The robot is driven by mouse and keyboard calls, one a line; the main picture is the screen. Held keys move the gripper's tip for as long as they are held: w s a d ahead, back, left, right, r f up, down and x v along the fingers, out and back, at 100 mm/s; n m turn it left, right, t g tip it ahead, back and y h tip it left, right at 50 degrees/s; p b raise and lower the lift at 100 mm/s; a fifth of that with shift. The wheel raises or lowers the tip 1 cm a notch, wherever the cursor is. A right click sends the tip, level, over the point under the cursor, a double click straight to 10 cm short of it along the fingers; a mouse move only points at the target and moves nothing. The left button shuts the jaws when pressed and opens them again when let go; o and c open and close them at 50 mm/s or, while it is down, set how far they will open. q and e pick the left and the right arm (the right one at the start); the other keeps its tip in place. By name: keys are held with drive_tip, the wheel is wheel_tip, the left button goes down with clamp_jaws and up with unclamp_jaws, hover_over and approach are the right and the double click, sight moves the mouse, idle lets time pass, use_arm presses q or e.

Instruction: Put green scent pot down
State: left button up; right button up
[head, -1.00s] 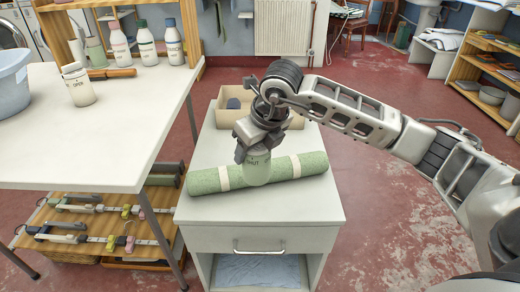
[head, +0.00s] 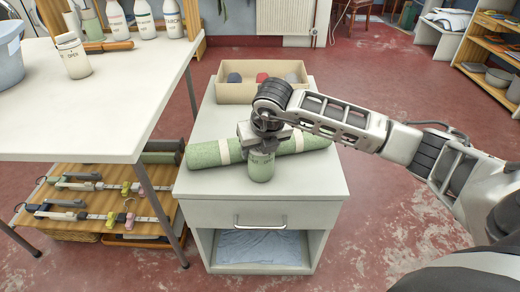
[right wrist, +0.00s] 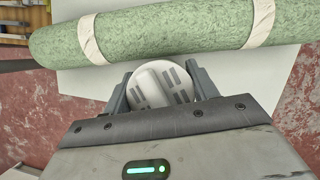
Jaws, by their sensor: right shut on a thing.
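The green scent pot (head: 261,168) is upright at the cabinet top (head: 310,186), in front of a rolled green mat. I cannot tell whether its base touches the surface. My right gripper (head: 262,148) is above it and shut on its upper part. In the right wrist view the pot's pale round lid (right wrist: 160,84) shows between the two fingers of the right gripper (right wrist: 163,92). My left gripper is out of view.
The rolled green mat (head: 305,143) with pale bands lies across the cabinet, close behind the pot. A cardboard box (head: 238,93) with several items stands at the back. A white table (head: 120,110) with bottles and a jar (head: 73,58) is at left. The cabinet's front right is clear.

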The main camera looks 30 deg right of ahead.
drive_tip(key=o, duration=0.6)
drive_tip(key=shift+f, duration=0.15)
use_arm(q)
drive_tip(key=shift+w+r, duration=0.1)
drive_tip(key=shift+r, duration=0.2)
use_arm(e)
drive_tip(key=o, duration=0.4)
